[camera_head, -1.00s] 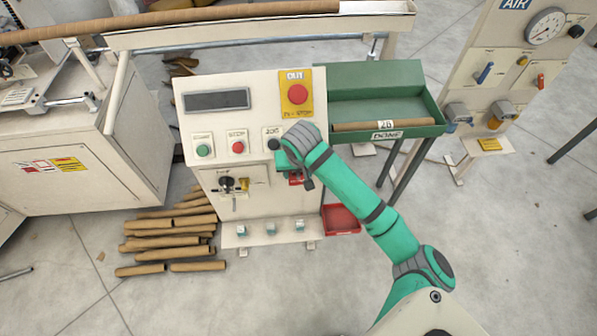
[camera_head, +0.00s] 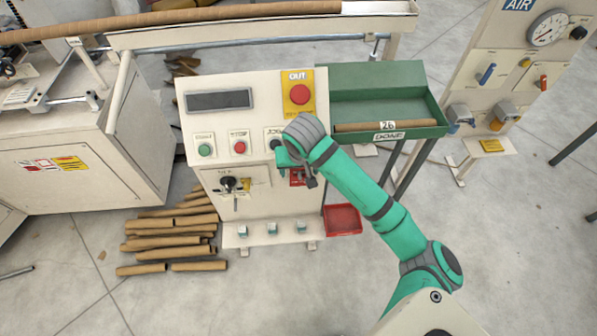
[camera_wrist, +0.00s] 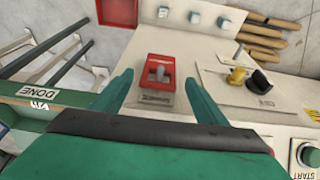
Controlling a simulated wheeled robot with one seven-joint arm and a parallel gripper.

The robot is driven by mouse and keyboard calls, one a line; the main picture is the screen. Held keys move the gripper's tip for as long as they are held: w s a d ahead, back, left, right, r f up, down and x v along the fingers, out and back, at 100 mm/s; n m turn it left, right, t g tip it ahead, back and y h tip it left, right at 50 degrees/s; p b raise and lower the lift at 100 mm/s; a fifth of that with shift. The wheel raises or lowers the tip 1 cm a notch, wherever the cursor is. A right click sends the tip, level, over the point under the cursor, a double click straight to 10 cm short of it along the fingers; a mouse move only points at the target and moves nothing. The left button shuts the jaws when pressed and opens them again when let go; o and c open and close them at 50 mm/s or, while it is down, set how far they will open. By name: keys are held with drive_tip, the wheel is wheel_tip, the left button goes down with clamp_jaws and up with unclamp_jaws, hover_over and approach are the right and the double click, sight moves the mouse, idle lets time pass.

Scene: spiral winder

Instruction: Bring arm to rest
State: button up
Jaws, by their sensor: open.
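My arm, green with grey joints, reaches from the lower right up to the front of the cream control cabinet (camera_head: 250,215). My gripper shows at the bottom of the wrist view, its two green fingers (camera_wrist: 160,98) apart with nothing between them. Beyond the gap is a red-plated toggle switch (camera_wrist: 157,74) on the cabinet face, apart from the fingers. In the head view the arm's end partly covers this red switch (camera_head: 297,178), and the fingertips are hard to make out there.
The cabinet has a green button (camera_head: 205,150), a red button (camera_head: 239,147) and a red stop knob (camera_head: 300,94). A green DONE tray (camera_head: 428,131) stands right of it, a red bin (camera_head: 342,219) below. Cardboard tubes (camera_head: 165,245) lie at left. Floor at lower centre is clear.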

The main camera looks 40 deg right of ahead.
drive_tip(key=s+d+v, duration=0.1)
drive_tip(key=v, duration=0.5)
drive_tip(key=s+f+n+t, duration=0.25)
drive_tip(key=s+f, duration=0.25)
drive_tip(key=f, duration=0.7)
drive_tip(key=s+a+f+n+t+y, duration=0.1)
drive_tip(key=s+a+f+n+t, duration=0.4)
drive_tip(key=s+a, duration=0.8)
drive_tip(key=s+a+r+t, duration=0.2)
drive_tip(key=s+a+r, duration=0.2)
drive_tip(key=a, duration=0.5)
drive_tip(key=s+a+r+m+t, duration=0.1)
drive_tip(key=s+a+r+t, duration=0.2)
drive_tip(key=a+r, duration=0.3)
drive_tip(key=s+a, duration=0.1)
drive_tip(key=a, duration=0.2)
drive_tip(key=shift+y, duration=0.4)
drive_tip(key=shift+o, duration=0.4)
drive_tip(key=shift+a+r, duration=0.35)
